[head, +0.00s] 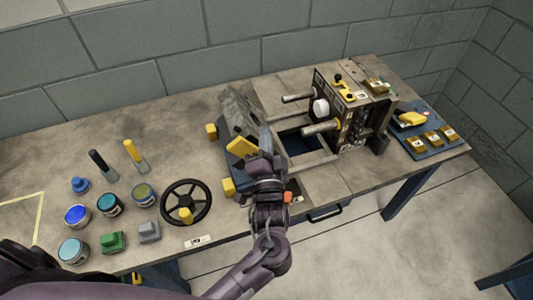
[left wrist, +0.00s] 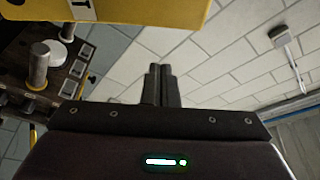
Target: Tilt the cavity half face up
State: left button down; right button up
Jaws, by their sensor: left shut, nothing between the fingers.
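A dark grey slanted plate (head: 236,108) stands left of the open frame, partly hidden by my left gripper; I cannot tell for sure whether it is the cavity half. A yellow piece (head: 240,147) is at its front, just left of the gripper. My left gripper (head: 265,138) is over the bench in front of the plate. In the left wrist view its fingers (left wrist: 160,85) are together and empty, with a big yellow surface (left wrist: 130,10) close above them. An upright mould block (head: 362,115) with pale pins facing left stands right of the frame. My right gripper is not in view.
A black handwheel (head: 172,183) with a yellow knob is left of my arm. A blue tray (head: 428,147) with yellow blocks lies at the right end. The back left of the bench is clear.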

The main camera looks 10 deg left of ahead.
aim_at(252, 147)
pick_arm(q)
jog(key=a+f, duration=0.1)
jog(key=s+a+f+p, duration=0.1)
jog(key=a, duration=0.1)
jog(key=shift+s, duration=0.2)
jog(key=shift+f, duration=0.1)
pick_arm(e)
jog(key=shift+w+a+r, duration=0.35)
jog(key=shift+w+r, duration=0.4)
